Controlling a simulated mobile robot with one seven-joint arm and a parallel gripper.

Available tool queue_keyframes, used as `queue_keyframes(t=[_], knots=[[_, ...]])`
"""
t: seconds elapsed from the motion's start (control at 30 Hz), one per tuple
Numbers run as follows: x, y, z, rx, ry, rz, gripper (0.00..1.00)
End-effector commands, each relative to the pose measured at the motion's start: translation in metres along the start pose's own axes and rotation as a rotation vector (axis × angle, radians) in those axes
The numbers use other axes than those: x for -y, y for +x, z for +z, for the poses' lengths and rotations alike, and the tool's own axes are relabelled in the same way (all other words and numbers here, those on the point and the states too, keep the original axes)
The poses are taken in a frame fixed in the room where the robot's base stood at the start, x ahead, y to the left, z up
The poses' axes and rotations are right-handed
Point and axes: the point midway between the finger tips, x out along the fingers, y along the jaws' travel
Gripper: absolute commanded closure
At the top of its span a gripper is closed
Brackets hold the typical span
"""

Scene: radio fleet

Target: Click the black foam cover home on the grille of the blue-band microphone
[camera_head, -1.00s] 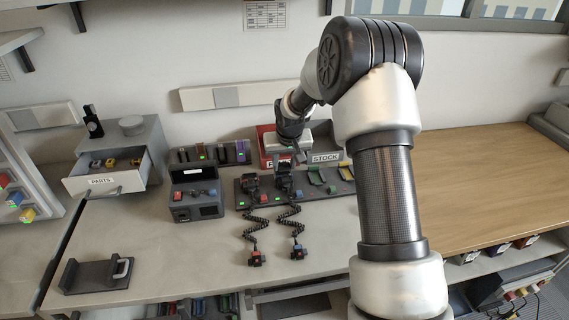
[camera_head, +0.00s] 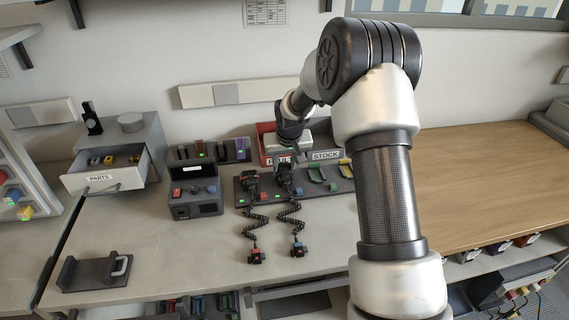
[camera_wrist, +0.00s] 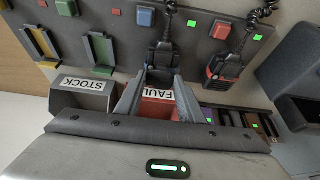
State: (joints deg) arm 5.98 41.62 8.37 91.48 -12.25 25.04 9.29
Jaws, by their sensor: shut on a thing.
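My gripper (camera_wrist: 158,92) reaches down at the back of the bench, in front of the red bin. Its fingers are shut on a dark piece that I take to be the black foam cover (camera_wrist: 159,76). That piece is at the grille end of a black microphone (camera_wrist: 163,58), with a coiled cord behind it; I cannot tell whether it is fully seated. A second microphone with a red band (camera_wrist: 222,70) lies to the right. In the head view my gripper (camera_head: 287,156) partly hides the cover and microphone.
The STOCK bin (camera_head: 326,155) and red FAULT bin (camera_head: 267,142) stand at the back. A grey box (camera_head: 194,205) with red and blue buttons is on the left. The PARTS drawer (camera_head: 88,182) is open. The bench front left is clear, except a dark holder (camera_head: 90,280).

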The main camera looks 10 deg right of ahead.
Motion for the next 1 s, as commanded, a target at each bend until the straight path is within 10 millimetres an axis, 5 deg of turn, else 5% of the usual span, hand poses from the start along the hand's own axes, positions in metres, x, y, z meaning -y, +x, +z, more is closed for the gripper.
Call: queue_keyframes(t=[0.3, 0.33, 0.47, 0.77, 1.0], knots=[[0.000, 0.002, 0.001, 0.001, 0.000, 0.000, 0.86], [0.000, 0.002, 0.001, 0.001, 0.000, 0.000, 0.64], [0.000, 0.002, 0.001, 0.001, 0.000, 0.000, 0.44], [0.000, 0.001, 0.001, 0.000, 0.000, 0.000, 0.44], [0.000, -0.032, -0.001, -0.004, -0.001, 0.000, 0.44]])
